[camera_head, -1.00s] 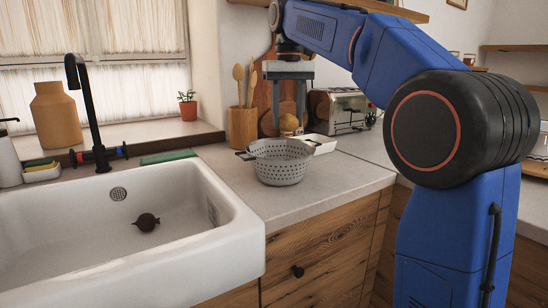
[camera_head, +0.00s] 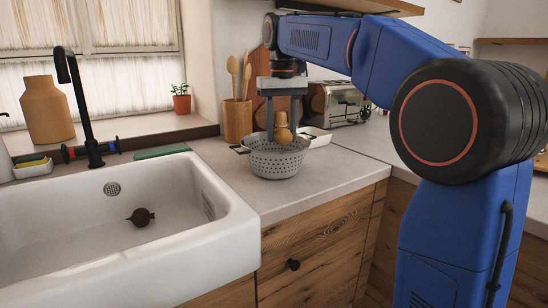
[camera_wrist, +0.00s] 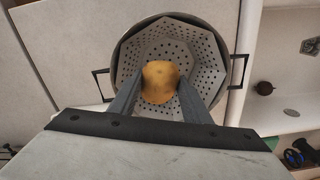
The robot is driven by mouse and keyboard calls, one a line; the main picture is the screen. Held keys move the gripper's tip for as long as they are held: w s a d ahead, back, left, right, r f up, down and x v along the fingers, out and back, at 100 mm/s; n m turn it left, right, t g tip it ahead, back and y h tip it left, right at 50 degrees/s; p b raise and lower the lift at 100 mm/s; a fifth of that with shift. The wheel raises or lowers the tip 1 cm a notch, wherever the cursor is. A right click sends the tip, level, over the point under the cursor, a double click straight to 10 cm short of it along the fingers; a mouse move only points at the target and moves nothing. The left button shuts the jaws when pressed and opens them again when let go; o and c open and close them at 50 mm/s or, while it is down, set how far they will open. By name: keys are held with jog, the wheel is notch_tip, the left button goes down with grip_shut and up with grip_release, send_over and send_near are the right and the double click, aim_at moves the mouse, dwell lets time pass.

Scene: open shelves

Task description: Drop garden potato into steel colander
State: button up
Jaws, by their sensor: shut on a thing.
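The garden potato (camera_head: 283,134) is yellow-brown and hangs between the fingers of my gripper (camera_head: 284,122). The steel colander (camera_head: 275,162) is grey, with many holes and two dark side handles, and stands upright on the counter beside the sink. In the head view the potato is just above the colander's rim. In the wrist view my gripper (camera_wrist: 160,88) is shut on the potato (camera_wrist: 160,76), which lies over the colander's opening (camera_wrist: 209,44). The potato hides part of the colander's bottom.
A white sink (camera_head: 90,230) with a dark beet-like thing (camera_head: 141,217) in it is at the left. A wooden utensil pot (camera_head: 237,121), a white tray (camera_head: 316,137) and a toaster (camera_head: 342,103) stand behind the colander. The counter front is clear.

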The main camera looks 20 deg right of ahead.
jog(key=o, duration=1.1)
jog(key=shift+o, duration=0.2)
notch_tip(320, 180, up, 12)
jog(key=s+d+f+t, duration=0.2)
jog(key=s+d+f, duration=0.1)
jog(key=s+f, duration=1.3)
jog(key=s+d+f+t, duration=0.2)
jog(key=s+d+f, duration=0.2)
jog(key=s+f, duration=1.3)
notch_tip(320, 180, down, 6)
jog(key=shift+s+f+m+t, duration=0.2)
jog(key=shift+m+t, duration=0.1)
jog(key=shift+t, duration=0.1)
